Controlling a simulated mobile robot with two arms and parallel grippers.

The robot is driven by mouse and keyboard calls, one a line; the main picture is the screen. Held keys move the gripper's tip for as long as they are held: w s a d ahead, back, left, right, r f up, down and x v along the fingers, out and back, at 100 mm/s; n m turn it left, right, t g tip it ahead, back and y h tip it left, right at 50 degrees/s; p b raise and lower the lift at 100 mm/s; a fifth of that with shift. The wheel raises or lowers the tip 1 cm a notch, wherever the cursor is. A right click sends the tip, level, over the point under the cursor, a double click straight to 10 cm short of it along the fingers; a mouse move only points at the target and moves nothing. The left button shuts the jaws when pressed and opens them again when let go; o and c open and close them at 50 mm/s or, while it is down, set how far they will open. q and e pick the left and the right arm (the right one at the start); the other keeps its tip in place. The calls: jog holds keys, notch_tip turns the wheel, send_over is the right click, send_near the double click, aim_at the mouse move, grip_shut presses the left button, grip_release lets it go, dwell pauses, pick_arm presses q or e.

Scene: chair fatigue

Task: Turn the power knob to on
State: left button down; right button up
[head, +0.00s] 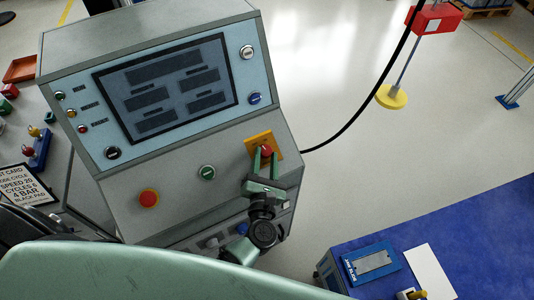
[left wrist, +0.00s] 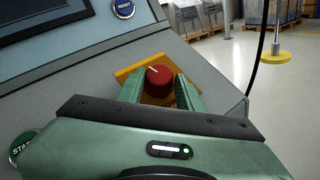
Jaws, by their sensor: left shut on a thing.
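The power knob (left wrist: 158,82) is red with a pale pointer line and sits on a yellow-orange plate (left wrist: 129,74) on the sloped front of the grey control console. In the head view the knob (head: 266,151) is at the panel's right side, on the same plate (head: 256,140). My left gripper (head: 266,158) reaches it from below, with one green finger on each side. In the left wrist view the fingers of the gripper (left wrist: 159,92) flank the knob and are shut on it. The pointer line tilts to the upper left there. My right gripper is not in view.
A green start button (head: 207,172) and a red emergency button (head: 149,198) are left of the knob. Above is a dark screen (head: 165,88) with a blue button (head: 255,98). A black cable (head: 352,122) curves away at right. A blue-topped bench (head: 440,230) stands lower right.

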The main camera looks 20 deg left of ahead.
pick_arm(q)
jog(key=m+h+p, duration=0.2)
jog(key=a+m+g+h+p, duration=0.1)
jog(key=m+h+p, duration=0.1)
jog(key=m+p, duration=0.1)
jog(key=r+m+g+h+p, duration=0.1)
jog(key=m+h+p, duration=0.1)
jog(key=h, duration=0.1)
jog(key=shift+a+r, duration=0.1)
jog(key=shift+a, duration=0.1)
jog(key=shift+w+a+m+g+h+p, duration=0.1)
jog(key=shift+m+g+h+p, duration=0.5)
jog(key=shift+m+p, duration=0.3)
jog(key=shift+w+a+m+g+h+p, duration=0.1)
jog(key=shift+m+g+h+p, duration=0.45)
jog(key=shift+m+p, duration=0.3)
jog(key=c, duration=0.9)
grip_release()
jog(key=shift+c, duration=0.2)
jog(key=v, duration=0.7)
jog(key=shift+s+a, duration=0.15)
jog(key=shift+s, duration=0.3)
